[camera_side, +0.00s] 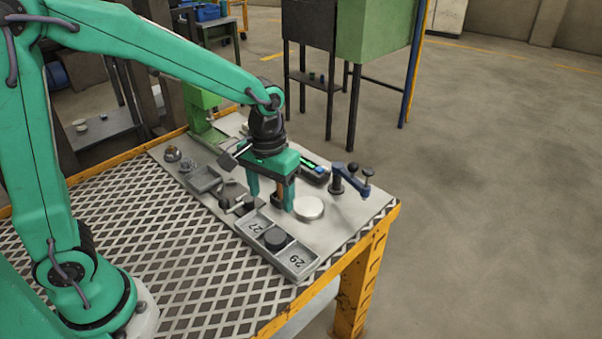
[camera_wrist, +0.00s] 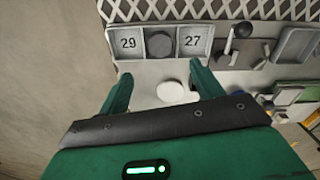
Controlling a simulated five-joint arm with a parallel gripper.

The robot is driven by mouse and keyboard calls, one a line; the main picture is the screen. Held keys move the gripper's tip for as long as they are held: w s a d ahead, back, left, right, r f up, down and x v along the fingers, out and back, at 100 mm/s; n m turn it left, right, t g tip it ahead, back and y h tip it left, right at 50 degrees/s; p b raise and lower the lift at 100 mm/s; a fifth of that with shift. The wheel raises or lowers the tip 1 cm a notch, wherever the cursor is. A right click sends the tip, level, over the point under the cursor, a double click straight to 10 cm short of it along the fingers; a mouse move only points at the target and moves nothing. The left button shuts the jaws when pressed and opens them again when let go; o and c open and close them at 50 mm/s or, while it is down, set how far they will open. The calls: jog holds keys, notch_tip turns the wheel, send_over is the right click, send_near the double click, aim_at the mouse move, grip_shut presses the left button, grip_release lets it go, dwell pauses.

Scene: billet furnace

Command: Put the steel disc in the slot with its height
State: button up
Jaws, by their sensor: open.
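The steel disc (camera_side: 309,208) is pale, round and flat, and lies on the light mat. It also shows in the wrist view (camera_wrist: 171,92), between and beyond my open fingers. My gripper (camera_side: 271,203) is open and empty, pointing down beside the disc; it also shows in the wrist view (camera_wrist: 161,76). The slot tray (camera_side: 268,258) is grey with three compartments in a row. The end slots, 27 (camera_side: 255,225) and 29 (camera_side: 298,261), are empty. A dark disc (camera_side: 275,239) sits in the middle slot and hides any number there.
A blue clamp-like fixture (camera_side: 351,180) is at the right. A small grey tray (camera_side: 204,179) and dark knobbed parts (camera_side: 241,205) lie left. The table's edge is right of the slot tray.

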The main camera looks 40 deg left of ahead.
jog(key=s+a+r+m+t, duration=0.2)
jog(key=s+a+r+t, duration=0.3)
jog(key=s+r, duration=0.5)
jog(key=shift+s+a+r+t, duration=0.3)
jog(key=shift+s+a, duration=0.95)
jog(key=shift+s, duration=0.2)
